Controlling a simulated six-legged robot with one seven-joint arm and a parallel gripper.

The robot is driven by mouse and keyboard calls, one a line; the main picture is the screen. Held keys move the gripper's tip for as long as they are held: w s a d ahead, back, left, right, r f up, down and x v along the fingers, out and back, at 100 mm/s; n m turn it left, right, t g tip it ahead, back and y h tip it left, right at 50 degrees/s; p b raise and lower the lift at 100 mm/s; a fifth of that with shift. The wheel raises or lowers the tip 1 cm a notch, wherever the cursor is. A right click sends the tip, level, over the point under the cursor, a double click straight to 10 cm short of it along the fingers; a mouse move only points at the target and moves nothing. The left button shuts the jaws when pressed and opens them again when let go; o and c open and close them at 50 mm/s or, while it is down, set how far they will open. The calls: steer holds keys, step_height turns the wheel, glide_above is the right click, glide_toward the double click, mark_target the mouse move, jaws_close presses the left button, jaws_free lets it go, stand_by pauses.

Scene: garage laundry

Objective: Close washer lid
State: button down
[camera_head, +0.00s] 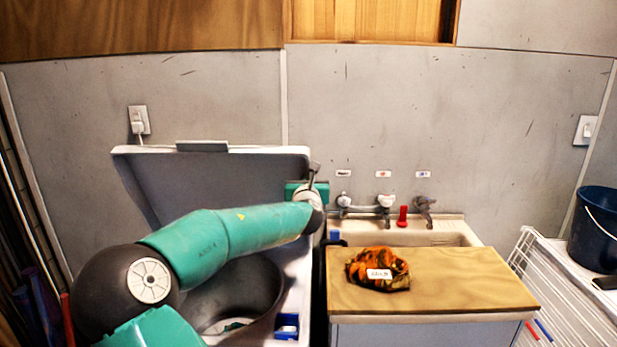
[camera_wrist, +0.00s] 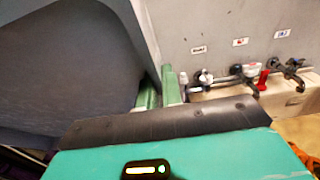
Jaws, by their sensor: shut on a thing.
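The washer lid (camera_head: 235,180) stands raised, tilted back near the grey wall, with its dark inner face toward me and a pale rim. Below it the washer's drum (camera_head: 262,290) is open, with something pale and green inside. My gripper (camera_head: 312,178) is at the lid's right edge, partly hidden by my wrist. In the wrist view, the two green fingers of my gripper (camera_wrist: 160,92) are closed on the edge of the lid (camera_wrist: 65,70), which fills the left side. My green arm crosses in front of the washer and hides part of it.
Right of the washer is a sink with several taps (camera_head: 385,203) and a red item (camera_head: 402,216). A wooden board (camera_head: 440,285) beside it holds an orange and black cloth bundle (camera_head: 378,268). A dark blue bucket (camera_head: 597,228) stands on a white rack at far right.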

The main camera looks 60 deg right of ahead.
steer(key=s+a+f, duration=0.2)
steer(key=s+a, duration=0.1)
steer(key=a, duration=0.3)
steer(key=shift+s+a+f, duration=0.15)
steer(key=shift+a+f, duration=0.05)
steer(key=shift+f, duration=0.15)
steer(key=c, duration=0.6)
jaws_free()
steer(key=r+v, duration=0.2)
steer(key=v, duration=0.6)
stand_by(0.7)
